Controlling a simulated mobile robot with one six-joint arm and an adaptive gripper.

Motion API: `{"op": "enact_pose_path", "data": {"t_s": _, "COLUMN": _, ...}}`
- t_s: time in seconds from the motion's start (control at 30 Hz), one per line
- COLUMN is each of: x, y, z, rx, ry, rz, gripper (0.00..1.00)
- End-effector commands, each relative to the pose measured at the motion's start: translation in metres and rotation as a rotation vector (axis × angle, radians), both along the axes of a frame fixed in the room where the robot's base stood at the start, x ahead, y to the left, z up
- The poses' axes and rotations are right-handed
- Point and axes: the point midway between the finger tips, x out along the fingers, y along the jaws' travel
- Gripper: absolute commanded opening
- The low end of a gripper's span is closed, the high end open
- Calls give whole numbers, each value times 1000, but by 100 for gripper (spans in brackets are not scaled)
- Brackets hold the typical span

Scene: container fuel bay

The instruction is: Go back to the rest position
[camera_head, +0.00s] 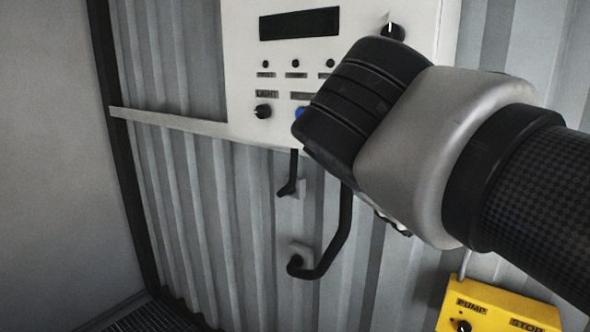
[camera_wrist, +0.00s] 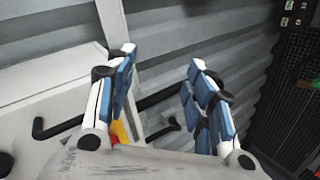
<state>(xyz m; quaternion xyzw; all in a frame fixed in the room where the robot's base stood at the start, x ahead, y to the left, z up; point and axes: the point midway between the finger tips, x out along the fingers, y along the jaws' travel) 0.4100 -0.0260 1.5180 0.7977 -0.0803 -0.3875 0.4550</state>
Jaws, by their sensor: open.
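My gripper (camera_wrist: 162,60) is open, with its two blue-padded fingers spread apart and nothing between their tips. In the head view my wrist and forearm reach in from the right, in front of the white control panel, and the fingers are hidden behind the wrist. The control panel (camera_head: 245,85) hangs on the corrugated wall. It has a dark display (camera_head: 299,23), several knobs and a blue button (camera_head: 300,113) partly covered by my wrist.
A bent black pipe (camera_head: 345,235) runs down below the panel to a wall fitting. A yellow box (camera_head: 500,312) marked PUMP and STOP is at lower right. A pale rail (camera_head: 165,118) crosses the corrugated wall (camera_head: 215,190). The lower left is clear.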

Motion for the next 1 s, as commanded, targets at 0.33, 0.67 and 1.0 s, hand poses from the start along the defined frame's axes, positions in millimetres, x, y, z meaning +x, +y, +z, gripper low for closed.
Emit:
{"op": "enact_pose_path", "data": {"t_s": 0.33, "x": -121, "y": -4, "z": -217, "rx": 575, "ry": 214, "rz": -223, "gripper": 49}}
{"op": "enact_pose_path", "data": {"t_s": 0.67, "x": -170, "y": 23, "z": -295, "rx": 883, "ry": 234, "rz": -383, "gripper": 49}}
{"op": "enact_pose_path", "data": {"t_s": 1.0, "x": -170, "y": 24, "z": -295, "rx": 885, "ry": 236, "rz": -384, "gripper": 49}}
